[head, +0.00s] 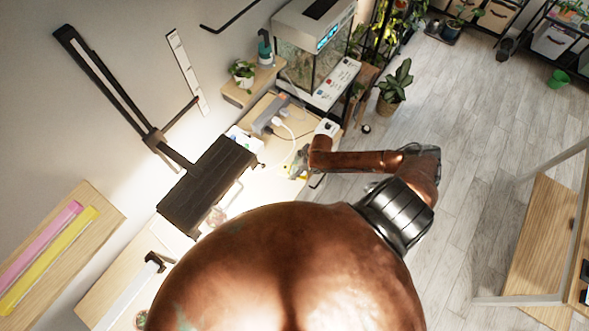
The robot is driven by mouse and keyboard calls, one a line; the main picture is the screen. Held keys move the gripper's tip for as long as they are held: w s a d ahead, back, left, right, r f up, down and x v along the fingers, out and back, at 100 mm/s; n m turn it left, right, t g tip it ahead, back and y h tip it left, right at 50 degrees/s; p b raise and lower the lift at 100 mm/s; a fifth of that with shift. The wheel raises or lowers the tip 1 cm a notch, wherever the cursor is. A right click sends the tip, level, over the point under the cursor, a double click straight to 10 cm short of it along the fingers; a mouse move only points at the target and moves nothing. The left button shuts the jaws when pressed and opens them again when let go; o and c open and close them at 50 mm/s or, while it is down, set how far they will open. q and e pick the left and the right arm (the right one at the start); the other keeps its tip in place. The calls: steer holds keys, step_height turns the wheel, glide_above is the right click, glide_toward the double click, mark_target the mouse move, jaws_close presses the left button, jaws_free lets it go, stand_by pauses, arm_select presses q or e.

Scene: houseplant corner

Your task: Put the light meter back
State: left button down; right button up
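My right arm crosses the view, and its small grey gripper (300,164) is at the workbench (262,107), beside the lit area under the dark lamp. The gripper is small and partly hidden by the arm, so I cannot see whether its fingers are open or shut. A small yellow-green thing (291,177) is right by the fingers; I cannot tell whether it is held. I cannot identify the light meter for certain. A small white thing with a dark top (327,128) sits near the bench edge. My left gripper is not in view.
A dark lamp panel (208,186) on a wall arm hangs over the bench. A white power strip and cable (283,124) lie behind the gripper. A fish tank (311,45) stands at the back, with a potted plant (394,86) on the floor.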

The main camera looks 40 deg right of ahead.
steer(key=o, duration=0.4)
steer(key=shift+r, duration=0.1)
steer(key=v, duration=1.2)
steer(key=shift+b, duration=0.3)
steer(key=shift+a, duration=0.1)
stand_by(0.5)
